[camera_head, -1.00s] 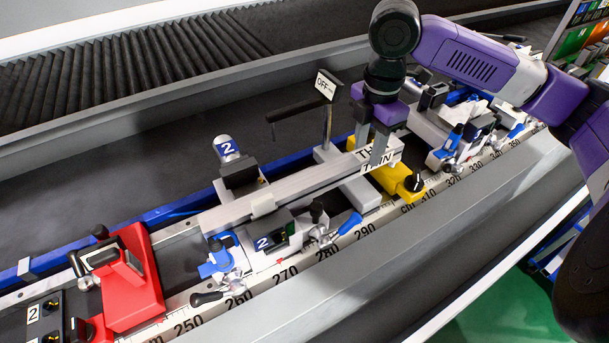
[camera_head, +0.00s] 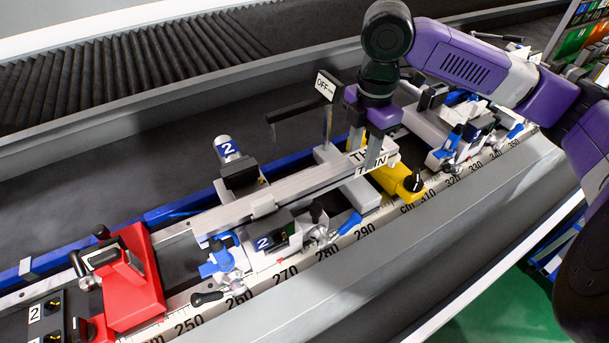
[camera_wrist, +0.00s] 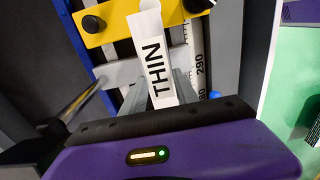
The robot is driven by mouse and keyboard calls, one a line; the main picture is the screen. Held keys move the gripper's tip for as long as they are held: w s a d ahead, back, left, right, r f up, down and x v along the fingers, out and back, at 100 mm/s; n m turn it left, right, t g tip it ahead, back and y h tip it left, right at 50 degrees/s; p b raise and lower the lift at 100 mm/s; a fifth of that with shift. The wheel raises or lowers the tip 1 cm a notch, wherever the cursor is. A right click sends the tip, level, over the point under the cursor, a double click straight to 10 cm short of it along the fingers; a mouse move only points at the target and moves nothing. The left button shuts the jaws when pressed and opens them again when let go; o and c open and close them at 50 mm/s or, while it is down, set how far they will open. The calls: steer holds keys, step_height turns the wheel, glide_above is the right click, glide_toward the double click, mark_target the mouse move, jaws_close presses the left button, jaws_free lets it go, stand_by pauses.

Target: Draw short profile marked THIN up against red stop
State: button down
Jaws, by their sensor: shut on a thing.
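The short profile (camera_head: 300,186) is a long silver bar with white THIN labels at its right end. It lies across the machine bed through the clamp marked 2 (camera_head: 268,243). My gripper (camera_head: 371,155) is shut on the profile near its labelled end. The red stop (camera_head: 133,279) stands at the lower left. A visible gap separates it from the profile's left end.
A yellow block (camera_head: 397,183) with a black knob sits by the labelled end. An arm with an OFF sign (camera_head: 326,86) stands close behind my gripper. A second clamp unit (camera_head: 468,135) is to the right. A ruler (camera_head: 285,272) runs along the front.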

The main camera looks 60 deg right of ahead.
mark_target(320, 173)
steer(key=shift+w+a+p, duration=0.4)
steer(key=shift+w+a, duration=0.35)
steer(key=shift+a, duration=0.8)
steer(key=shift+w+a+p, duration=0.4)
steer(key=shift+w+a, duration=0.3)
steer(key=shift+a, duration=0.9)
steer(key=shift+w+a+p, duration=0.4)
steer(key=shift+w+a, duration=0.35)
steer(key=shift+a, duration=0.8)
steer(key=c, duration=0.9)
jaws_free()
steer(key=shift+o, duration=0.2)
steer(key=shift+r+b, duration=0.3)
steer(key=shift+r, duration=3.6)
